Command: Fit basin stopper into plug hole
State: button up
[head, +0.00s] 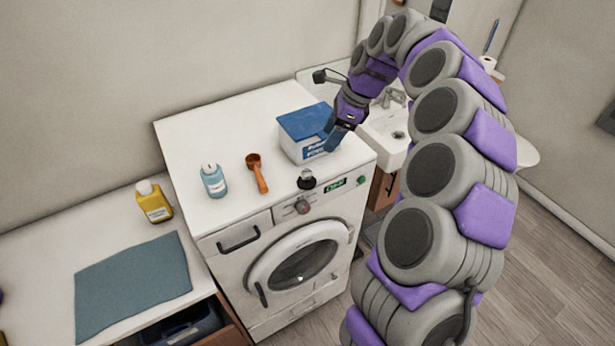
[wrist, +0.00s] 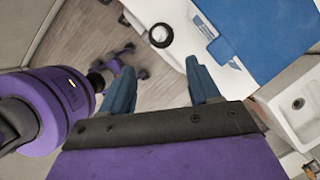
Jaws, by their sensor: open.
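The basin stopper (head: 307,179), small and dark with a pale rim, stands on the washing machine top near its front edge. In the wrist view the stopper (wrist: 161,35) is a black round piece with a light ring, ahead of and apart from my fingers. My gripper (head: 337,138) is above the machine top near the blue-lidded box. Its two blue fingers (wrist: 160,92) are apart with nothing between them. The white basin (head: 391,140) is to the right of the machine. Its dark plug hole (head: 398,134) shows uncovered, also in the wrist view (wrist: 298,103).
The box (head: 305,128) stands behind the stopper, close to my gripper. The tap (head: 390,97) rises behind the basin. The machine's left rear top is clear.

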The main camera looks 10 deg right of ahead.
send_near(306, 171)
jog(key=x, duration=0.5)
jog(key=shift+s+a, duration=0.25)
jog(key=shift+a, duration=0.1)
jog(key=shift+w+d+f, duration=0.1)
jog(key=shift+f, duration=0.5)
jog(key=x, duration=0.3)
jog(key=shift+w+d+f, duration=0.1)
jog(key=shift+d+f, duration=0.05)
jog(key=shift+f, duration=0.15)
jog(key=shift+w+a+f, duration=0.15)
jog(key=shift+a+f, duration=0.2)
jog(key=shift+a, duration=0.1)
jog(key=shift+c, duration=0.3)
jog(key=c, duration=0.8)
jog(key=shift+r, duration=0.15)
jog(key=shift+c, duration=0.2)
